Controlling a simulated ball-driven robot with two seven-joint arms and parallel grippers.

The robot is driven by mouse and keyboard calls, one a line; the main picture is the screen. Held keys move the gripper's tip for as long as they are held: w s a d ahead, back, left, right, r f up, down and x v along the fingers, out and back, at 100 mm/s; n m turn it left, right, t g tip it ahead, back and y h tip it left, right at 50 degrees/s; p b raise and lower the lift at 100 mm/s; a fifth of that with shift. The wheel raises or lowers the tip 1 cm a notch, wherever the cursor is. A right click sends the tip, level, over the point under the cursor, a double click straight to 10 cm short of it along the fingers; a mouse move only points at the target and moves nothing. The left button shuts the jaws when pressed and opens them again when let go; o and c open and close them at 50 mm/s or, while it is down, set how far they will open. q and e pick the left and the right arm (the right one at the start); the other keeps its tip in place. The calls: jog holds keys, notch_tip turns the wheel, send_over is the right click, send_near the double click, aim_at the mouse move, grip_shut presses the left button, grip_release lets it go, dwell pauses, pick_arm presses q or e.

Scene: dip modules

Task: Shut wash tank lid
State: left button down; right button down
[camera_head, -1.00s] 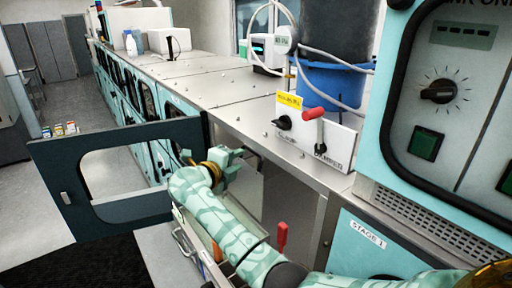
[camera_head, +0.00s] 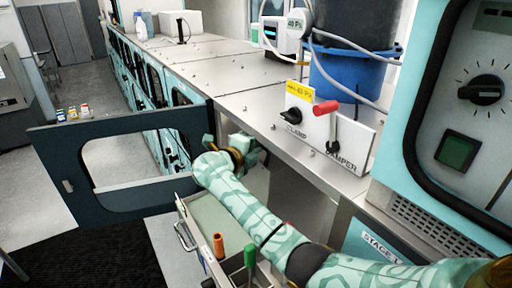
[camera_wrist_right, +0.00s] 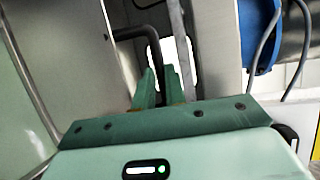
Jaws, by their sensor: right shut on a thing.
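No lid is labelled in view. A dark-framed panel with a window opening (camera_head: 60,165) stands swung out at the left of the steel-topped bench, and I cannot tell if it is the wash tank lid. My right gripper (camera_head: 236,146) is at the bench front, just right of the panel's inner edge. In the right wrist view its green fingers (camera_wrist_right: 156,92) are closed around the lower end of a bent dark bar (camera_wrist_right: 152,45), beside a pale panel. What the bar belongs to is unclear. My left gripper is not in view.
A red-handled damper lever (camera_head: 327,108) and a black clamp knob (camera_head: 291,115) sit on the bench top. A blue bucket (camera_head: 345,78) stands behind. An open drawer (camera_head: 200,215) with coloured tool handles lies below my right arm.

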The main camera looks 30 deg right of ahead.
jog(key=shift+a+f, duration=0.1)
jog(key=shift+a, duration=0.05)
jog(key=a+f+n+t+h+b, duration=0.1)
jog(key=a+f+h+b, duration=0.1)
jog(key=a+b, duration=0.4)
jog(key=s+a+f+n+t+h+b, duration=0.1)
jog(key=a+f+n+t+h+b, duration=0.1)
jog(key=a+b, duration=0.4)
jog(key=shift+a+h, duration=0.75)
jog(key=shift+h, duration=0.05)
jog(key=c, duration=1.5)
grip_release()
jog(key=shift+o, duration=0.2)
jog(key=shift+f, duration=0.1)
